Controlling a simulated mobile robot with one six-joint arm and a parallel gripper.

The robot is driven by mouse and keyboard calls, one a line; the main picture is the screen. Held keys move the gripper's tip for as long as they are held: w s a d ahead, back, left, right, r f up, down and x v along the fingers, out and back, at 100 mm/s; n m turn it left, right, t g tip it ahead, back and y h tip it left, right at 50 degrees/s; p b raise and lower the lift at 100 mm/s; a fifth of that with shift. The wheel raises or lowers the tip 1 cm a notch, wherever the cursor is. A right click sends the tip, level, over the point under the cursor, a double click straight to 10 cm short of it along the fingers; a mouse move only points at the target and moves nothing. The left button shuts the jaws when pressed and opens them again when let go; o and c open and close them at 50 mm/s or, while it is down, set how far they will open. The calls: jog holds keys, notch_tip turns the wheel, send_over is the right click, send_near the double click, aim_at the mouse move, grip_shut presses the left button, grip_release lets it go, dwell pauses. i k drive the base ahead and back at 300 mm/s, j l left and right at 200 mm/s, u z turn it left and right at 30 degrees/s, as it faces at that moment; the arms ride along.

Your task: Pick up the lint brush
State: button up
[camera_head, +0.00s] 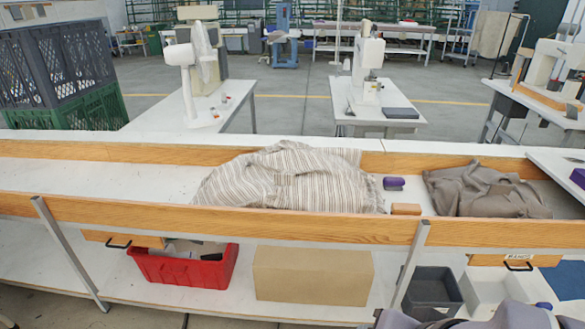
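I cannot tell for sure which thing is the lint brush. A small purple object (393,183) with a dark end lies on the white bench between the striped cloth and the grey cloth. A small brown wooden-looking block (406,209) sits just in front of it, by the bench's front board. Another purple thing (578,177) shows in part at the right edge. Parts of my own arm show at the bottom right. My gripper is not in view.
The striped cloth (290,178) is heaped mid-bench, and the grey cloth (485,192) lies to the right. Wooden boards (180,215) edge the bench. The left part is clear. Below are a red bin (185,268), a cardboard box (312,274) and a grey bin (432,290).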

aim_at(390, 184)
jog(key=i+l+z, duration=0.2)
jog(key=i, duration=0.4)
jog(key=i+l+z, duration=0.15)
jog(key=i+l, duration=0.15)
jog(key=i, duration=0.35)
jog(key=i+l+z, duration=0.2)
jog(key=i, duration=0.45)
